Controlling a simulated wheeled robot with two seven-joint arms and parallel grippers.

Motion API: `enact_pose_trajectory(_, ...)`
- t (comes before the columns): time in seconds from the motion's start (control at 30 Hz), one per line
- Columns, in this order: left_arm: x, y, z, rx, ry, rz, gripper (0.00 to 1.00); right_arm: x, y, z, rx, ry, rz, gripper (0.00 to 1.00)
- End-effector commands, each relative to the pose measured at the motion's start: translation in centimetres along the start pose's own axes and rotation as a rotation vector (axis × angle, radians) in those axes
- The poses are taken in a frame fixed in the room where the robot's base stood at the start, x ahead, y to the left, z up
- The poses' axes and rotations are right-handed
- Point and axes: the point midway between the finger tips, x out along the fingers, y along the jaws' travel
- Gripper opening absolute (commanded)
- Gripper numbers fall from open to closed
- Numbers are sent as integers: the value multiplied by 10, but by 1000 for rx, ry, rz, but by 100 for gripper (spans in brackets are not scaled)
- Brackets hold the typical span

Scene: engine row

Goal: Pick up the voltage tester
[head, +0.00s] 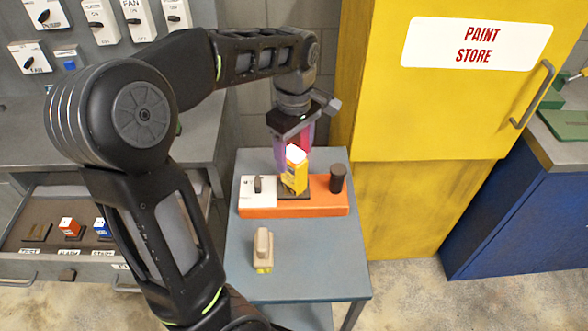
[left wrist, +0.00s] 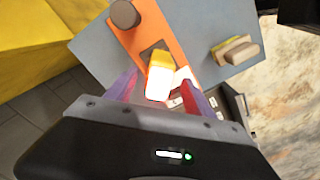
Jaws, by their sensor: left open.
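The voltage tester appears to be the yellow block with a bright white top (head: 295,172), standing upright in the orange holder (head: 310,210) on a small grey table. My left gripper (head: 293,150) is above it, pointing down, with its reddish-purple fingers around the tester's top. In the left wrist view the tester (left wrist: 159,75) stands between the two open fingers (left wrist: 160,88). I cannot tell whether the fingers touch it. My right gripper is not in view.
The holder also carries a white switch panel (head: 258,191) and a dark cylinder (head: 338,179). A beige and yellow block (head: 263,249) lies on the grey table (head: 320,270) in front. The yellow paint cabinet (head: 430,130) stands close on the right. An open drawer (head: 60,235) is at left.

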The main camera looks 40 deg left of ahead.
Motion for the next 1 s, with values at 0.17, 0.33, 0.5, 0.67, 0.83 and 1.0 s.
enact_pose_trajectory(0.17,24,0,-1,-1,-1,-6,62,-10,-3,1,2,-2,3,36)
enact_pose_trajectory(0.33,43,0,-1,0,-2,-2,62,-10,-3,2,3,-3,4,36)
enact_pose_trajectory(0.5,45,1,-1,1,-1,0,62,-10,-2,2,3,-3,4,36)
enact_pose_trajectory(0.67,44,1,-1,1,-1,0,62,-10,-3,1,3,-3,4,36)
enact_pose_trajectory(0.83,44,1,-1,1,-1,0,62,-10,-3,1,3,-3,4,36)
enact_pose_trajectory(1.0,44,1,-1,1,-1,0,57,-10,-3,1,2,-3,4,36)
